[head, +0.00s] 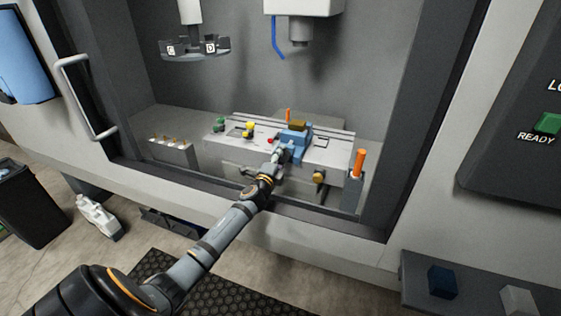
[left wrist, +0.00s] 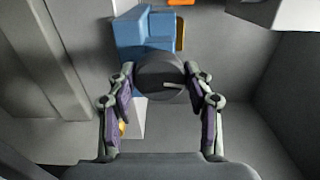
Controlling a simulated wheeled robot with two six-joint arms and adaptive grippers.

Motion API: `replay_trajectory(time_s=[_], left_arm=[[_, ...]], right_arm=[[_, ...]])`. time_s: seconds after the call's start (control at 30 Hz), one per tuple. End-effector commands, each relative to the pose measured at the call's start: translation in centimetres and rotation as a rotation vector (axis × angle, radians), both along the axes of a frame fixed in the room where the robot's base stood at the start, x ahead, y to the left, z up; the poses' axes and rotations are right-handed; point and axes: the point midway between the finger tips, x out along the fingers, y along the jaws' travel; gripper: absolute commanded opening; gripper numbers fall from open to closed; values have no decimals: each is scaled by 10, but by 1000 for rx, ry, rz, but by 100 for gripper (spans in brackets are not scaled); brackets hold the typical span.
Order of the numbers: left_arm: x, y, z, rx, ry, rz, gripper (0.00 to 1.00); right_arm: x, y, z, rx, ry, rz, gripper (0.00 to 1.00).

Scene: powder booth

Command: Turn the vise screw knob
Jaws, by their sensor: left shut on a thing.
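The blue vise (head: 295,136) stands on the pale table inside the booth; it also shows at the top of the left wrist view (left wrist: 140,34). Its screw knob (left wrist: 160,72) is a dark round disc with a pale line, facing the left wrist camera. My left gripper (left wrist: 160,84) has one finger on each side of the knob and is shut on it. In the head view my left gripper (head: 276,158) reaches the vise's near side and hides the knob. My right gripper is not in view.
A brass-coloured block (head: 298,124) sits on the vise. Green (head: 219,124) and yellow (head: 249,128) pieces stand to its left on the table. An orange-handled item (head: 359,161) stands in a grey holder at the right. A spindle (head: 299,30) hangs above.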

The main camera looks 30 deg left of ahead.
Motion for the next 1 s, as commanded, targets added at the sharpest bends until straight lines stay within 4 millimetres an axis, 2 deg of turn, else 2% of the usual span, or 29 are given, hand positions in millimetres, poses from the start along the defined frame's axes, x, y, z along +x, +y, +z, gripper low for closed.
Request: replay_trajectory(time_s=[0.4,0.97,1.0], left_arm=[[0,0,-3,-185,-42,1,20],[0,0,-2,-214,-48,2,20],[0,0,-2,-214,-48,2,54]], right_arm=[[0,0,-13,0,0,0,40],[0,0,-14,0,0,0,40],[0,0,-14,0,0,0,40]])
